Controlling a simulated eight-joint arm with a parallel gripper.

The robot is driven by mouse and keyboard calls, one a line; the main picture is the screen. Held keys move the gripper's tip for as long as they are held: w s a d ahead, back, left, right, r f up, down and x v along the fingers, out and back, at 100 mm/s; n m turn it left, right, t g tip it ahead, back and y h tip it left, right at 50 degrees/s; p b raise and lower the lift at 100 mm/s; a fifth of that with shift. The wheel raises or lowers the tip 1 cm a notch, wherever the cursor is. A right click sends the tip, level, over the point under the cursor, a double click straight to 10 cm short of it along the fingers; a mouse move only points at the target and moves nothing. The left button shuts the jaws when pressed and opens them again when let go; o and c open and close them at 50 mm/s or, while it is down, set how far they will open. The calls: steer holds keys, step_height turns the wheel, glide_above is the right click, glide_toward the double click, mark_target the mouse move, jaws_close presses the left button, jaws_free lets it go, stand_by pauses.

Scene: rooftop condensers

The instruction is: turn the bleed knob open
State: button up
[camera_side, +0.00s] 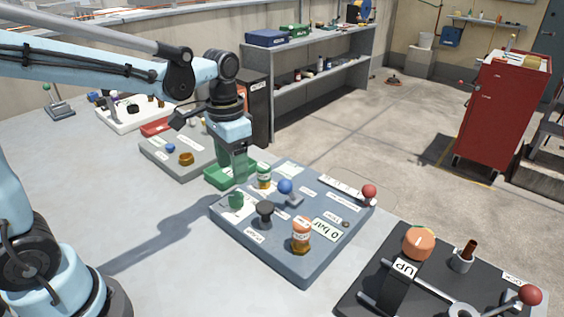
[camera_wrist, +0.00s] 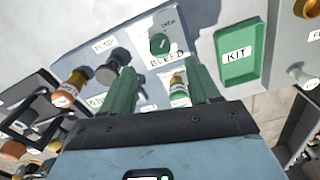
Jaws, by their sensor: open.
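The bleed knob (camera_wrist: 159,44) is a round green knob above a BLEED label in the wrist view. A small label, probably OPEN, sits beyond it. In the side view it is the green knob (camera_side: 235,200) at the left corner of the grey-blue panel (camera_side: 290,262). My gripper (camera_wrist: 161,66) has its two green fingers apart, with the knob seen beyond and between the tips. In the side view my gripper (camera_side: 237,168) hangs behind the knob, near the green KIT tray, apart from the knob. The knob's pointer setting is too small to tell.
The green KIT tray (camera_wrist: 240,52) lies beside the knob.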

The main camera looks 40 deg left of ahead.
steer(key=shift+r, duration=2.2)
steer(key=s+f+n+t, duration=0.2)
steer(key=s+f+t, duration=0.1)
steer(key=s+t, duration=0.3)
steer(key=shift+s+d+t, duration=0.15)
steer(key=shift+d+t, duration=0.1)
steer(key=shift+t, duration=0.35)
